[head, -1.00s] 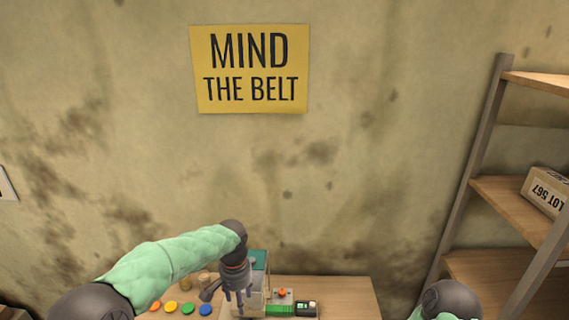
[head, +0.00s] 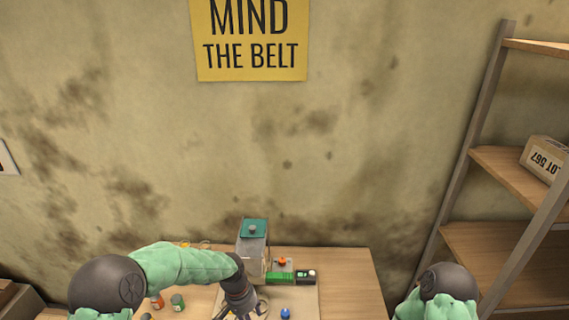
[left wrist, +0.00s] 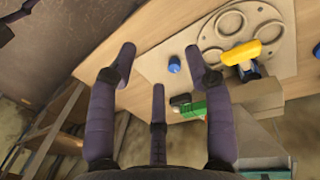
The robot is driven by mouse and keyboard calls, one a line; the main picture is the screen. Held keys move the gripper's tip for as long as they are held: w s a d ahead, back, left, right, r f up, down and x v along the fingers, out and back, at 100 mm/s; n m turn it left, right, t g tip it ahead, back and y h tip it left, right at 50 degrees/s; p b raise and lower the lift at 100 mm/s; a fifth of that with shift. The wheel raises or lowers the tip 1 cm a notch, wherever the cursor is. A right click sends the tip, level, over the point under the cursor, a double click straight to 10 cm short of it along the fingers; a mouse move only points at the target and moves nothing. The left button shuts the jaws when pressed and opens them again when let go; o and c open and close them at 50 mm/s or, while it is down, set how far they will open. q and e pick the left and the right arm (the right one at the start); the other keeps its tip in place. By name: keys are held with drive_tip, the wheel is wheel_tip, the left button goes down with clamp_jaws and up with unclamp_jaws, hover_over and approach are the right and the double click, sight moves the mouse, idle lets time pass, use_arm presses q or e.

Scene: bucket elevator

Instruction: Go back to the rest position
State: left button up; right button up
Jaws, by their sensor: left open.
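My left gripper (head: 243,306) is low in the head view, in front of the machine on the table. The gripper stands apart from the housing. A blue piece (head: 285,313) is right of the gripper; it also shows in the left wrist view (left wrist: 174,64). My right gripper is out of view.
The wooden table (head: 350,285) is bare at its right. Small orange (head: 157,301) and green (head: 178,302) containers stand left of the gripper. The left wrist view shows a ringed plate (left wrist: 205,40) and a yellow piece (left wrist: 240,52). Shelving (head: 500,165) stands at the right.

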use_arm(q)
drive_tip(key=s+f+n+h+b, duration=0.1)
drive_tip(key=s+f+n+b, duration=0.1)
drive_tip(key=s+f+b, duration=0.4)
drive_tip(key=s+f+n+h+b, duration=0.1)
drive_tip(key=s+f+b, duration=0.4)
drive_tip(key=s+f, duration=1.1)
wheel_tip(320, 180, down, 8)
drive_tip(key=shift+s+d+f+n+t+b, duration=0.15)
drive_tip(key=shift+d+f+n+t+b, duration=0.2)
drive_tip(key=shift+n, duration=0.55)
drive_tip(key=shift+r, duration=0.15)
